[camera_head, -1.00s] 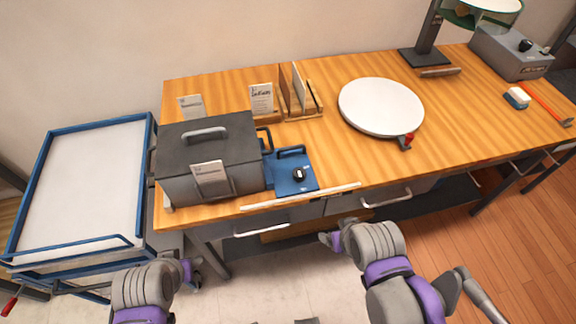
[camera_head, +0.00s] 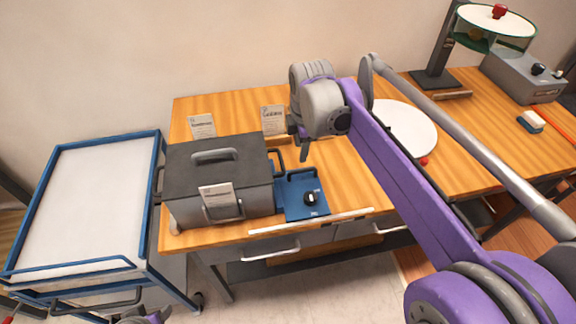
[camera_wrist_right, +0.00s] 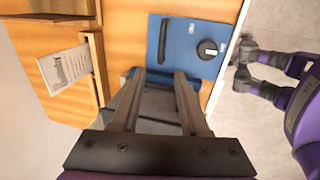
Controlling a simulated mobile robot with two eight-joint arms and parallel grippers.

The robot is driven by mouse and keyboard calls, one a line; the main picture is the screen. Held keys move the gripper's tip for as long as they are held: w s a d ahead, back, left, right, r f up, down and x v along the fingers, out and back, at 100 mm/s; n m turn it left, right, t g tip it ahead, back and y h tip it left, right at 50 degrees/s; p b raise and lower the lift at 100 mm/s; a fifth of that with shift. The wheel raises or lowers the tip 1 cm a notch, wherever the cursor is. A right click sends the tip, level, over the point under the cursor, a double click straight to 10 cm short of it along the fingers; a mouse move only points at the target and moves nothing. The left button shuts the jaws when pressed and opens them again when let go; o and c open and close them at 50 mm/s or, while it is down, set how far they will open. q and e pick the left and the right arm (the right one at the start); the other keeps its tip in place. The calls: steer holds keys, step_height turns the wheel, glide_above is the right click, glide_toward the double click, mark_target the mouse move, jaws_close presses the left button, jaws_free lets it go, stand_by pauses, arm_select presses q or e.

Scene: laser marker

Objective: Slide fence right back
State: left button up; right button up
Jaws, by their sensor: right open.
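A long white bar (camera_head: 310,223), which may be the fence, lies along the table's front edge. It also shows in the wrist view (camera_wrist_right: 229,59). Behind it sits a blue plate (camera_head: 305,188) with a handle and a black knob, also in the wrist view (camera_wrist_right: 177,42), right of the grey lidded box (camera_head: 218,170). My right gripper (camera_head: 302,153) hangs above the table behind the blue plate, fingers pointing down. In the wrist view its fingers (camera_wrist_right: 155,85) are apart and empty. My left gripper (camera_wrist_right: 246,68) is low in front of the table, fingers apart.
A white round plate (camera_head: 405,130) is partly behind my right arm. Label cards (camera_head: 273,120) stand at the back. A blue-framed cart (camera_head: 85,200) is on the left. A grey stand (camera_head: 437,60) is at the back right.

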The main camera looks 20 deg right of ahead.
mark_target(298, 172)
steer(key=f, duration=0.3)
steer(key=w+f, duration=0.1)
steer(key=f, duration=0.6)
steer(key=shift+w+d+b, duration=0.25)
steer(key=shift+w+b, duration=0.1)
steer(key=shift+w, duration=0.05)
jaws_close()
stand_by(0.8)
